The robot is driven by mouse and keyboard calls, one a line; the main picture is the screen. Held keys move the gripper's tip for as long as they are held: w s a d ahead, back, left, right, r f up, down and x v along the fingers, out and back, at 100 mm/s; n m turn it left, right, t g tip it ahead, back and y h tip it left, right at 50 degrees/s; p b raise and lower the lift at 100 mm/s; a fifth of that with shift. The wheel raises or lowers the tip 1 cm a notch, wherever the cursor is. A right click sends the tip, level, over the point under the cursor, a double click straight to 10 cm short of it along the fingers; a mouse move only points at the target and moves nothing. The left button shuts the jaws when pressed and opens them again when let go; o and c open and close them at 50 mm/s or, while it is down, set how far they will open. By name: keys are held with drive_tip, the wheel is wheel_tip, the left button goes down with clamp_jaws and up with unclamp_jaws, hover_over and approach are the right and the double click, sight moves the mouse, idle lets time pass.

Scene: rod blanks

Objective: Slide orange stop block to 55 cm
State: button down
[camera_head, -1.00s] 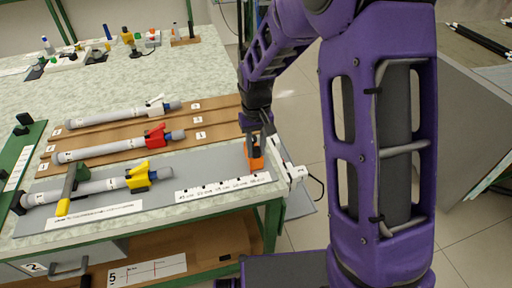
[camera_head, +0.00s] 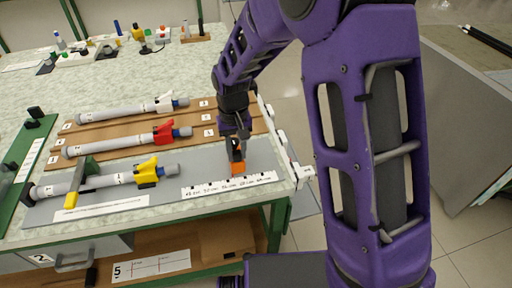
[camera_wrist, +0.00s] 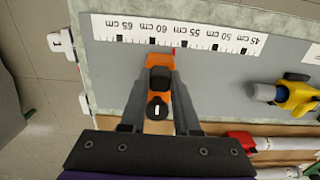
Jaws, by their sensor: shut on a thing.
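The orange stop block (camera_head: 238,169) sits on the grey board (camera_head: 262,158) behind a white centimetre scale (camera_head: 230,186). My gripper (camera_head: 237,150) is shut on the block from above. In the wrist view the fingers (camera_wrist: 158,100) hold the orange block (camera_wrist: 158,60) at its sides, around a black knob. A small red pointer at the block's edge meets the scale (camera_wrist: 205,37) between the 60 and 55 cm marks, seemingly nearer 55. The scale reads upside down there, with 65 at left and 45 at right.
A grey rod with a yellow clamp (camera_head: 147,172) lies on the board left of the block. Rods with red (camera_head: 162,132) and white (camera_head: 165,103) clamps lie behind it. A green stop (camera_head: 80,180) stands at the left. The board between block and yellow clamp is clear.

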drive_tip(key=shift+s+a, duration=0.1)
drive_tip(key=shift+a, duration=0.7)
drive_tip(key=c, duration=0.6)
unclamp_jaws()
drive_tip(key=shift+c, duration=0.2)
drive_tip(key=shift+r, duration=0.1)
wheel_tip(320, 180, up, 17)
drive_tip(key=p, duration=0.3)
drive_tip(key=shift+r, duration=0.15)
drive_tip(key=shift+d, duration=0.1)
